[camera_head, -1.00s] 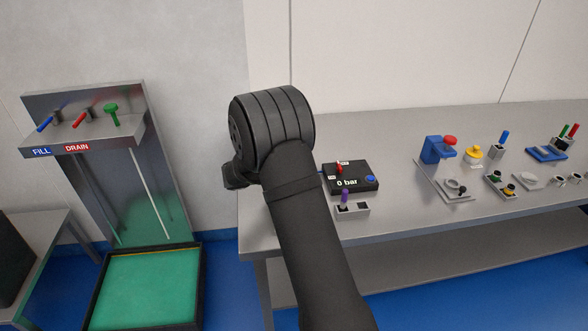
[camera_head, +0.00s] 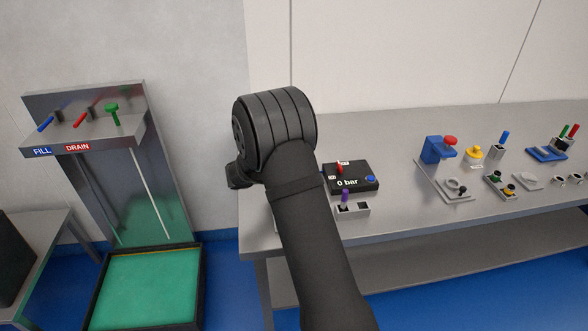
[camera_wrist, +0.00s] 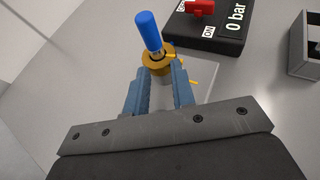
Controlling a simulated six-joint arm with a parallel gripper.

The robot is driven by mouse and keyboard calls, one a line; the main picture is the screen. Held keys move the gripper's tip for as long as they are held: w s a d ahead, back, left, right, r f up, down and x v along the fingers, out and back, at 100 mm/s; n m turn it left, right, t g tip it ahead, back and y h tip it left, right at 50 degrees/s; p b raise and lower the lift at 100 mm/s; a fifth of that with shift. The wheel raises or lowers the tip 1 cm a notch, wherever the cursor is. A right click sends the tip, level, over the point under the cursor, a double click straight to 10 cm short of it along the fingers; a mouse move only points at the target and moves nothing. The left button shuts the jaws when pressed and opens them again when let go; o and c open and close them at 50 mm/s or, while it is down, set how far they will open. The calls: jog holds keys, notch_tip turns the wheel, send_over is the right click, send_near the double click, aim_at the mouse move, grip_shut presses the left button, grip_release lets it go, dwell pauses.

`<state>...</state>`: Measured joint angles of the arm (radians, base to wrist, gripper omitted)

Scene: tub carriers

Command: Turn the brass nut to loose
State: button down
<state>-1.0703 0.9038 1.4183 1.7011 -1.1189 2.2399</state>
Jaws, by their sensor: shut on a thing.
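The brass nut (camera_wrist: 156,65) shows in the wrist view, round and gold, near the top middle. A blue peg-like piece (camera_wrist: 148,32) stands up from its centre. My gripper (camera_wrist: 160,72) reaches it from below in the picture, with one finger at each side, shut on the nut. The fingertips hide part of the nut's sides. A small yellow mark (camera_wrist: 193,84) lies on the pale plate right of the fingers. In the head view my own arm hides the nut and the gripper.
A black box reading "0 bar" (camera_head: 352,188) with a red lever (camera_wrist: 200,8) stands close to the nut's right. A grey socket block (camera_head: 352,210) with a purple piece is in front of it. Several fixtures, including a blue clamp (camera_head: 434,150), stand farther right on the bench.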

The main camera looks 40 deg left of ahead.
jog(key=shift+w+d+n+y, duration=0.15)
jog(key=shift+d+n+y, duration=0.15)
jog(key=shift+n+y, duration=0.1)
jog(key=n+y, duration=0.1)
jog(key=d+n+y, duration=0.1)
jog(key=y, duration=0.1)
jog(key=n+y, duration=0.1)
jog(key=n, duration=0.1)
jog(key=shift+d+y, duration=0.3)
jog(key=shift+w+d+n+g+y, duration=0.1)
jog(key=shift+d+n+g+y, duration=0.1)
jog(key=shift+n+y, duration=0.5)
jog(key=shift+w+d+n+g+y, duration=0.1)
jog(key=shift+d+n+g+y, duration=0.15)
jog(key=shift+n+y, duration=0.4)
jog(key=shift+w+d+n+g+y, duration=0.1)
jog(key=shift+d+n+g+y, duration=0.1)
jog(key=shift+n+y, duration=0.5)
jog(key=shift+r+y, duration=0.1)
jog(key=shift+y, duration=0.15)
jog(key=shift+n+y, duration=0.25)
jog(key=shift+y, duration=0.05)
jog(key=c, duration=1.4)
grip_release()
jog(key=shift+w, duration=0.15)
jog(key=shift+s, duration=0.2)
